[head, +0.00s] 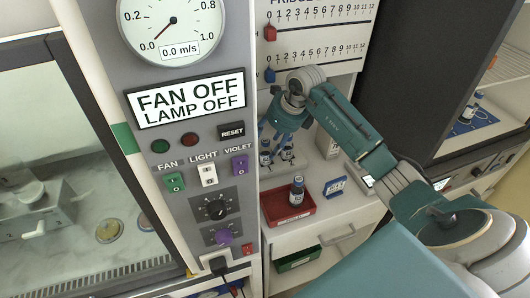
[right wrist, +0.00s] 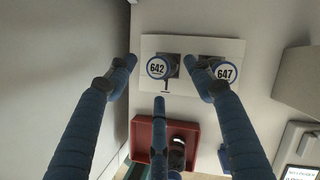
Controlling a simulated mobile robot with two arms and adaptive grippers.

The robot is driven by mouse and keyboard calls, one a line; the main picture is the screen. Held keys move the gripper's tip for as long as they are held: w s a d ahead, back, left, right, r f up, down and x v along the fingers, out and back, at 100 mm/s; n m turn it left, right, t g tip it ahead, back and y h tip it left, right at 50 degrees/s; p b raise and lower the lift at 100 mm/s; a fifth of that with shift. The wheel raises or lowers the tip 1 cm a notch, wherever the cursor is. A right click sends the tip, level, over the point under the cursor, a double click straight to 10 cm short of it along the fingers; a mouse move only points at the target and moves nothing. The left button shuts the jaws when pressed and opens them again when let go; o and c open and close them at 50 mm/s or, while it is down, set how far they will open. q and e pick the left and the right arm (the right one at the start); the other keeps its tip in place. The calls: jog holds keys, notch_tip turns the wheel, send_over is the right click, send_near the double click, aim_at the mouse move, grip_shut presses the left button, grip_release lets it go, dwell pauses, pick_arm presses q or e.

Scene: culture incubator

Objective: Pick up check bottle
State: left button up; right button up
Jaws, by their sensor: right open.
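Two small bottles with blue-rimmed round caps stand upright on a white plate (right wrist: 190,44). In the right wrist view their caps read 642 (right wrist: 157,68) and 647 (right wrist: 226,71). In the head view they are the left bottle (head: 265,157) and the right bottle (head: 287,153). Another dark bottle (head: 297,190) with a white label stands in a red tray (head: 288,220). I cannot tell which one is the check bottle. My right gripper (head: 274,134) is open and empty, pointing down above the two bottles. My left gripper is out of view.
A blue sign (head: 335,187) stands right of the red tray, with a small device (head: 367,179) beyond it. The control panel (head: 205,150) rises to the left. A dark cabinet (head: 410,70) stands on the right. A green tray (head: 297,260) sits lower down.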

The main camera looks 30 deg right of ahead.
aim_at(266, 150)
jog(key=shift+w+f, duration=0.2)
jog(key=shift+f, duration=0.1)
jog(key=shift+p+x, duration=1.05)
jog(key=shift+p, duration=0.05)
jog(key=shift+s+x, duration=0.25)
jog(key=shift+x, duration=0.9)
jog(key=shift+w+d+f, duration=0.15)
jog(key=shift+f, duration=0.3)
jog(key=shift+c, duration=0.9)
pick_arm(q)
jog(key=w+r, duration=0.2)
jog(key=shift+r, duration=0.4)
pick_arm(e)
jog(key=c, duration=0.9)
